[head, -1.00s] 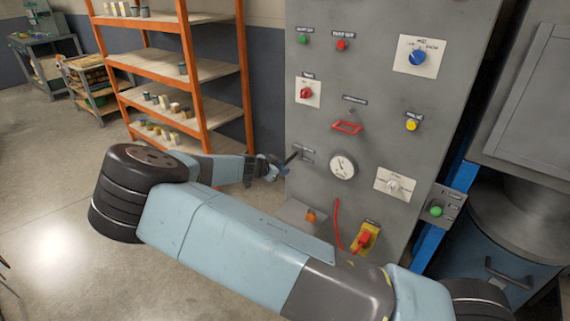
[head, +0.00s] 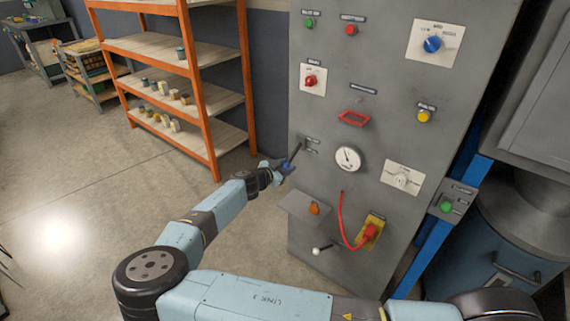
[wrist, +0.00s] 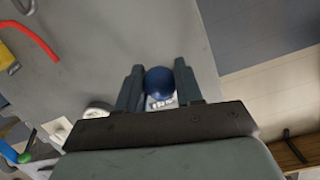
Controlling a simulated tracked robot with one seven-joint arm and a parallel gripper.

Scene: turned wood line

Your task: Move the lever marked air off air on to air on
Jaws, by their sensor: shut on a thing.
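The lever (head: 295,154) on the left edge of the grey panel (head: 380,95) has a dark rod and a blue ball knob (wrist: 160,80). Two small label plates sit beside it; their words are too small to read. In the head view my gripper (head: 284,167) is at the knob end of the rod, which slants down and left from the panel. In the wrist view my gripper (wrist: 160,88) has one finger on each side of the blue knob and is shut on it. The rod behind the knob is hidden there.
A round gauge (head: 348,159) is right of the lever. Below are a small shelf with an orange button (head: 314,209), a white-ball lever (head: 317,250), a red cable (head: 342,220) and a yellow-backed red switch (head: 370,232). Orange shelving (head: 205,105) stands to the left.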

